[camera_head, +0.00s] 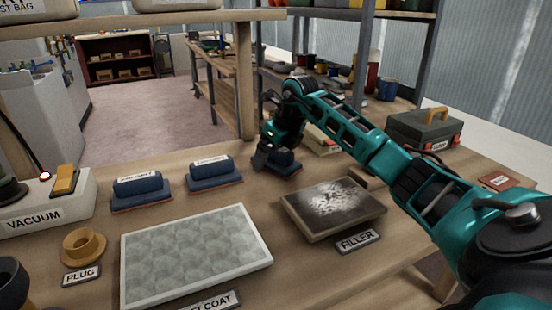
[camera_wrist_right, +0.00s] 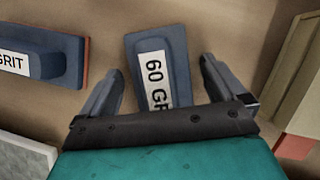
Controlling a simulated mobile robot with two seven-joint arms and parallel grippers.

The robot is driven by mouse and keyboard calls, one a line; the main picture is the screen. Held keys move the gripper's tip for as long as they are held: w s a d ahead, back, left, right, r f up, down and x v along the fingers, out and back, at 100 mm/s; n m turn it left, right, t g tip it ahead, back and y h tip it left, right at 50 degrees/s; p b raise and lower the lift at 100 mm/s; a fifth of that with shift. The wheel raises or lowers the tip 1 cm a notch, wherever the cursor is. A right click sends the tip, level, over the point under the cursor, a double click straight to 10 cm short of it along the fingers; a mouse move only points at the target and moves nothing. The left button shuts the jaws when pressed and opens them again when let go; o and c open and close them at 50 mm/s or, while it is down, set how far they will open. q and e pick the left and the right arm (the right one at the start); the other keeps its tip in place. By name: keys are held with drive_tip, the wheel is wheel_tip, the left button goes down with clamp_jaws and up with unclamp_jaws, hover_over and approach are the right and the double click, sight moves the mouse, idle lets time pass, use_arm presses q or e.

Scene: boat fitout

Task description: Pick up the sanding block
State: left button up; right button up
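Several dark blue sanding blocks with white labels stand in a row on the wooden bench: a left one (camera_head: 138,188), a middle one (camera_head: 213,171) and a right one (camera_head: 287,163). My right gripper (camera_head: 271,157) is at the right block and partly covers it. In the right wrist view this block (camera_wrist_right: 178,62) is labelled "60 GR", the rest of its label hidden by the gripper. The open fingers (camera_wrist_right: 161,68) stand on either side of it, with gaps showing. Another block (camera_wrist_right: 55,60), its label ending in "GRIT", lies to the left. My left gripper is out of view.
A pale gelcoat panel (camera_head: 195,252) and a dark-and-white filler panel (camera_head: 331,206) lie in front of the blocks. A yellow plug (camera_head: 83,246) and the vacuum box (camera_head: 50,207) are at left. A toolbox (camera_head: 424,131) is at right, beyond my arm.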

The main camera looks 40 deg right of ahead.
drive_tip(key=shift+f, duration=0.1)
drive_tip(key=c, duration=1)
drive_tip(key=shift+c, duration=0.9)
